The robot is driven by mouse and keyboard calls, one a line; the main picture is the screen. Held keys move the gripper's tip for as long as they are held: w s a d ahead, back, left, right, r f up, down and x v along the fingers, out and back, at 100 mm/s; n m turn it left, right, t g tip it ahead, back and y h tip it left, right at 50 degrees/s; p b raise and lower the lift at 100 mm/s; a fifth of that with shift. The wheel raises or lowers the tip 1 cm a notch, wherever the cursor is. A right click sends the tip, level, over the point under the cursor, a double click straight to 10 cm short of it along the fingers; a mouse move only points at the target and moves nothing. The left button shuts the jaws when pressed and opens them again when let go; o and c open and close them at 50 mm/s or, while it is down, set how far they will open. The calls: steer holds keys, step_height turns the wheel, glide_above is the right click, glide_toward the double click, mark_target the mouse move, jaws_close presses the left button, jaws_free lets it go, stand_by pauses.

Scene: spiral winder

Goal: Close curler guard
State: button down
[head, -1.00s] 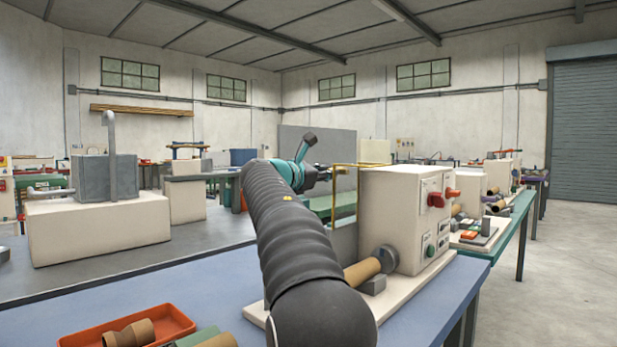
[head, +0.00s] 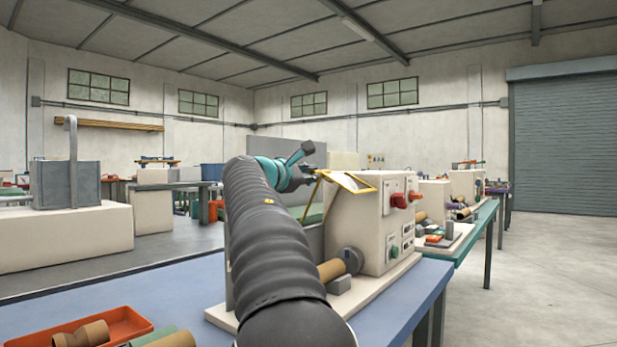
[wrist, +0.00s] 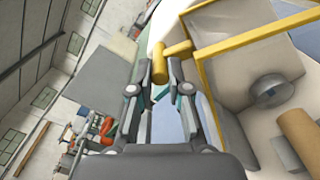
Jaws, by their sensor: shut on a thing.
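The curler guard (head: 372,187) is a yellow frame around a clear pane. In the head view it is tilted at the top of the cream winder box (head: 352,222). In the wrist view the guard's frame (wrist: 262,37) crosses the upper right, with a yellow T-shaped handle (wrist: 160,66) at its left. My gripper (head: 312,175) is at the guard's left edge. In the wrist view my gripper (wrist: 160,82) is shut on the handle, whose bar lies between the fingertips. My arm hides part of the winder's left side.
Below the guard are a grey round roller (head: 350,260), a brown tube (head: 331,270) and a grey block (head: 339,285). Red and green controls are on the box's right face. An orange tray (head: 125,322) lies at the bench's front left.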

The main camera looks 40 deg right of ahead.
steer(key=c, duration=1.1)
jaws_free()
steer(key=shift+d, duration=0.1)
steer(key=a, duration=0.4)
steer(key=s+a, duration=0.1)
steer(key=a, duration=0.3)
steer(key=s+a, duration=0.1)
steer(key=a, duration=0.3)
steer(key=shift+s, duration=0.15)
